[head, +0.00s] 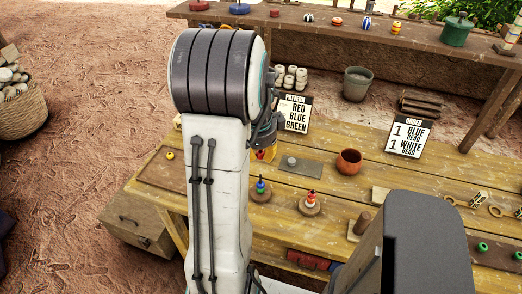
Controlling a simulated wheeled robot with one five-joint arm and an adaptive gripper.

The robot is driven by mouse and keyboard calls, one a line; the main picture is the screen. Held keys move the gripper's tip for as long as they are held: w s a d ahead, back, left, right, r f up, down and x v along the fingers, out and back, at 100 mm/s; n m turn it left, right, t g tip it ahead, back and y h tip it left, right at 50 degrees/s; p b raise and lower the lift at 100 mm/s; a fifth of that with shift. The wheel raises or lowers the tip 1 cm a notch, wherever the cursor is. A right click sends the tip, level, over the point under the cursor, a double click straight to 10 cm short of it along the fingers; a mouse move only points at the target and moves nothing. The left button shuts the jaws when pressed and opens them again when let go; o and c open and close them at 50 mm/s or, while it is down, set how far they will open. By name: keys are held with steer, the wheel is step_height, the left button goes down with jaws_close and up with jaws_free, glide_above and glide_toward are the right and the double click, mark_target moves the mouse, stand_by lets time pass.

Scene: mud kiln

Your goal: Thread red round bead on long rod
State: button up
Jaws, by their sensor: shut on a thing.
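Two beaded rods stand on round bases on the yellow wooden table. One rod (261,187) carries blue and green beads; the other (311,199) carries red and pale beads. I cannot tell which rod is the long one. My gripper's fingertips do not show.
A brown clay pot (349,161), a grey slab (300,167), a pattern sign (295,113) and an order sign (408,137) are on the table (240,236). Green beads (482,246) lie at the right. A back shelf (400,37) holds several small items.

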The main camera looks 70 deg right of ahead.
steer(key=shift+s, duration=0.15)
steer(key=shift+w, duration=0.2)
steer(key=shift+s, duration=0.1)
steer(key=shift+f, duration=0.15)
steer(key=shift+a+b+x, duration=0.2)
steer(key=shift+b+x, duration=0.7)
steer(key=shift+a+b+x, duration=0.2)
steer(key=shift+b+x, duration=0.65)
steer(key=shift+a+b+x, duration=0.2)
steer(key=shift+b+x, duration=0.7)
steer(key=shift+a+b+x, duration=0.2)
steer(key=shift+b+x, duration=0.6)
steer(key=shift+a+b+x, duration=0.15)
steer(key=shift+b+x, duration=0.6)
steer(key=shift+x, duration=0.05)
stand_by(1.1)
steer(key=shift+s, duration=0.1)
stand_by(0.5)
steer(key=o, duration=0.9)
